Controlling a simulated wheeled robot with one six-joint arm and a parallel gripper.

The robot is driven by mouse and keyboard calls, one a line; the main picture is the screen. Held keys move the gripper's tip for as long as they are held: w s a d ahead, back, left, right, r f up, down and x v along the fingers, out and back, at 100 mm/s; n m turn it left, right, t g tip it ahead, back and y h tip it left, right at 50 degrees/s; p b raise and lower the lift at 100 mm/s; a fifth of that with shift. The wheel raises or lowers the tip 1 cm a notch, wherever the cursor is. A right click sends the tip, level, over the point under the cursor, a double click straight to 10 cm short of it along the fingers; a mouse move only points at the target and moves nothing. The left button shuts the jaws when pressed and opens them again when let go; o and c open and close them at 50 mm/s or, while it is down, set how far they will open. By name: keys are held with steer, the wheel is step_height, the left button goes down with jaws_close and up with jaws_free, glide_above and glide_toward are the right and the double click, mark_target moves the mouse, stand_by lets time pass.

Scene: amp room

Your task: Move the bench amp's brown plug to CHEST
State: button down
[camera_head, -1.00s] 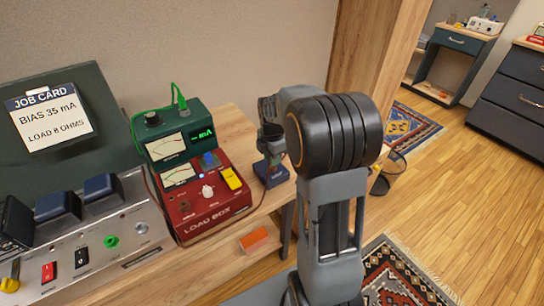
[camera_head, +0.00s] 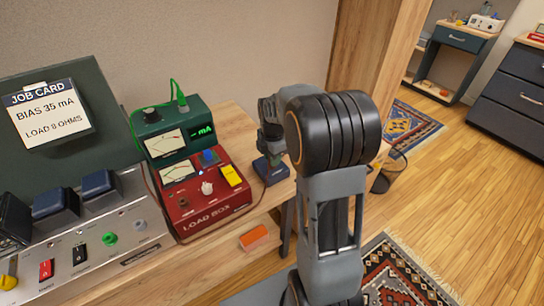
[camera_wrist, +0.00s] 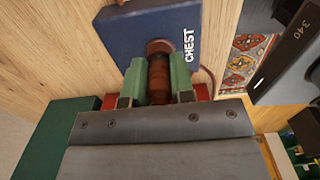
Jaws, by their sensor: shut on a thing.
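The brown plug (camera_wrist: 159,78) is between the two green fingers of my gripper (camera_wrist: 159,85) in the wrist view. My gripper is shut on it. The plug's far end is against, or very close to, a brown round socket on the blue CHEST box (camera_wrist: 118,28); I cannot tell how far it is seated. In the head view the CHEST box (camera_head: 271,171) stands on the wooden bench right of the load box, with my gripper (camera_head: 271,146) just above it. The plug is not distinct in that view. The bench amp (camera_head: 125,228) stands at the left.
The red load box (camera_head: 215,215) and green mA meter (camera_head: 180,122) stand close left of the CHEST box. A green lead rises from the meter. An orange block (camera_head: 254,239) lies near the bench's front. A bin (camera_head: 388,175) stands on the floor at right.

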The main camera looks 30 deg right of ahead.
steer(key=shift+f, duration=0.15)
stand_by(0.3)
steer(key=c, duration=0.9)
jaws_free()
step_height(320, 180, up, 14)
steer(key=shift+f+p, duration=0.1)
steer(key=shift+p, duration=0.8)
